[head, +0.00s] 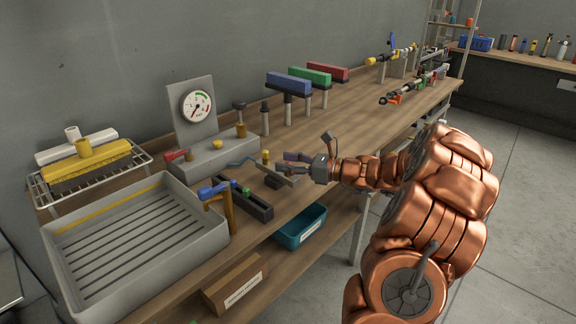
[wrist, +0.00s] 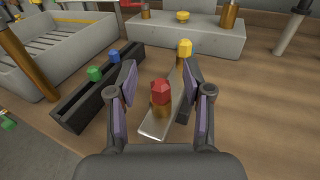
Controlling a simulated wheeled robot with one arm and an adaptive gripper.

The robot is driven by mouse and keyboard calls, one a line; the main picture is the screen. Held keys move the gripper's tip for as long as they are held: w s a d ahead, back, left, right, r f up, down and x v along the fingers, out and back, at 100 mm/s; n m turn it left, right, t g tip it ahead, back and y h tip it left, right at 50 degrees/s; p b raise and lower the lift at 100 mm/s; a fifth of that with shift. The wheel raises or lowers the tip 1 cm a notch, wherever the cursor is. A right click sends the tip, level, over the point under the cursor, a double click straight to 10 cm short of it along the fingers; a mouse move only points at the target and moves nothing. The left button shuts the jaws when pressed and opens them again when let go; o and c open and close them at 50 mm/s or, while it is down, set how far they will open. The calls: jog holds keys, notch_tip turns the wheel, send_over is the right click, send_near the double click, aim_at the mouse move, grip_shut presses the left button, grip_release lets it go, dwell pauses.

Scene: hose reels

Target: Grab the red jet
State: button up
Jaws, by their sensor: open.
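The red jet (wrist: 160,90), a faceted red cap on a brass stem, stands upright at a pale metal strip in the wrist view. My gripper (wrist: 161,72) is open, with one purple-padded finger to the left of the jet and one to the right. Gaps show on both sides, so neither pad appears to touch it. In the head view my gripper (head: 291,168) is low over the bench, and I cannot make out the red jet there.
A yellow jet (wrist: 185,50) stands just beyond the red one. A black rack (wrist: 78,108) to the left holds a green jet (wrist: 95,73) and a blue jet (wrist: 114,57). A grey gauge block (wrist: 185,35) stands behind. Bare bench lies right.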

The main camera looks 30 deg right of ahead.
jog(key=c, duration=0.9)
